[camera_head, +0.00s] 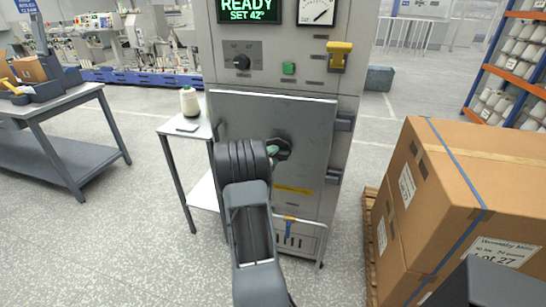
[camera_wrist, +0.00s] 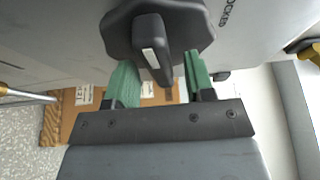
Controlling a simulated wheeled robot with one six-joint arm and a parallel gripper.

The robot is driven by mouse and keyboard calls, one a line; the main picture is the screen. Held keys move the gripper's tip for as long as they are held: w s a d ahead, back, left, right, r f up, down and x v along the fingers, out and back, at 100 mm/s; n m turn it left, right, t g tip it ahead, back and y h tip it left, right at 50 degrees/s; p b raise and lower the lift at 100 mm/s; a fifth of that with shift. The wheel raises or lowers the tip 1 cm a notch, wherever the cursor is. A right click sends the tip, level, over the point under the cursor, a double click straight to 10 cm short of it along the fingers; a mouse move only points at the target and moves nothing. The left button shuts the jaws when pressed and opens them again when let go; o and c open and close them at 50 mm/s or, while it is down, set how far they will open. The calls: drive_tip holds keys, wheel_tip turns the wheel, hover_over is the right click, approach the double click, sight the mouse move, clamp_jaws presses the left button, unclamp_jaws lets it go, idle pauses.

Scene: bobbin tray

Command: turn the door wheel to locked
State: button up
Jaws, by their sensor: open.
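The dark door wheel (camera_head: 285,147) is on the front of the grey cabinet door (camera_head: 238,118), partly hidden by my arm in the head view. In the wrist view the wheel (camera_wrist: 197,24) fills the top middle, with a raised grip bar (camera_wrist: 152,32) that carries a white mark. My gripper (camera_wrist: 159,65) has its two green fingers open, one on each side of the bar, with gaps showing. The lettering (camera_wrist: 229,14) to the right of the wheel is partly readable and ends in "OCKED". In the head view one green fingertip shows by the wheel.
Above the door are a display (camera_head: 250,10) reading "READY SET 42°", a dial, a knob (camera_head: 241,62), a green button (camera_head: 289,68) and a yellow handle (camera_head: 339,53). A small table (camera_head: 172,128) with a thread cone stands left. Large cartons (camera_head: 440,180) stand close on the right.

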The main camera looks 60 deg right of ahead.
drive_tip(key=shift+d, duration=0.15)
drive_tip(key=shift+c, duration=0.5)
drive_tip(key=c, duration=0.7)
clamp_jaws()
